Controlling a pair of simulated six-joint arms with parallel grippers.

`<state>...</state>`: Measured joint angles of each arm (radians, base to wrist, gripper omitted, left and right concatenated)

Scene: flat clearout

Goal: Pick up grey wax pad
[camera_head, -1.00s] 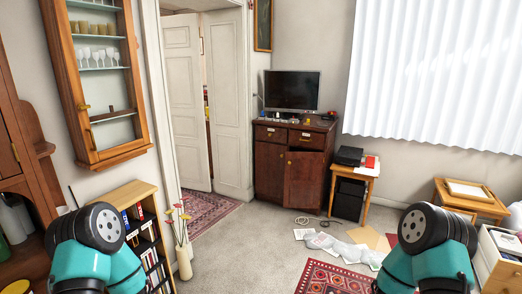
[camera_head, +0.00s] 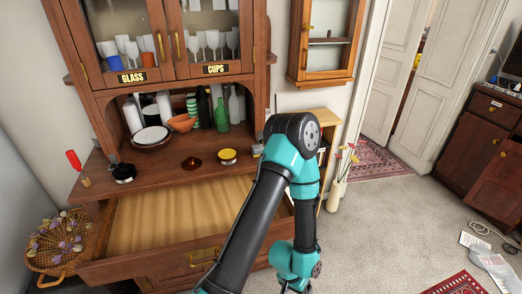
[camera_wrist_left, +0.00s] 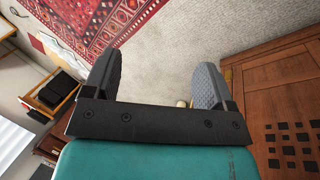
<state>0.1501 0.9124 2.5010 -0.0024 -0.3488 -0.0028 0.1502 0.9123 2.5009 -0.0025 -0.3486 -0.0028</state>
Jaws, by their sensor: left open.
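I cannot make out a grey wax pad for certain. A small greyish item (camera_head: 257,150) sits at the right end of the wooden cabinet's counter, beside my arm, too small to identify. My left gripper (camera_wrist_left: 158,78) is open, its two grey ribbed fingers wide apart with nothing between them. In the left wrist view it hangs over the carpet, with a wooden surface to the right. My right gripper is in neither current view.
The cabinet's wide drawer (camera_head: 165,215) is pulled out and looks empty. On the counter are a yellow-lidded tin (camera_head: 228,156), a black round item (camera_head: 123,172), a red-handled tool (camera_head: 74,160), bowls and bottles. A basket (camera_head: 60,243) stands left, a flower vase (camera_head: 337,195) right.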

